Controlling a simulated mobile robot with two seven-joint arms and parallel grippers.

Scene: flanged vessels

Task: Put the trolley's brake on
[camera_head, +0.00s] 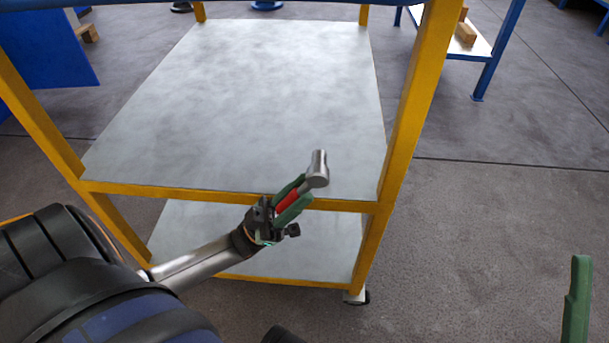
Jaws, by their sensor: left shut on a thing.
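The trolley has a yellow frame (410,105) with grey shelves and stands in the middle of the view. A red grip (288,200) with a silver metal end (318,169) shows at the front edge of the upper visible shelf; it looks like the brake lever. My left gripper (292,199) has green fingers and is shut on the red grip, one finger on each side. Whether the silver end joins the trolley cannot be told. A small caster (362,297) shows at the front right leg. One green finger of my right gripper (577,305) shows at the lower right, away from the trolley.
The upper visible shelf (240,100) is bare, and a lower shelf (315,245) lies beneath it. A blue-legged table (488,70) with wooden blocks stands behind at the right. A blue panel (45,50) is at the back left. The grey floor at the right is clear.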

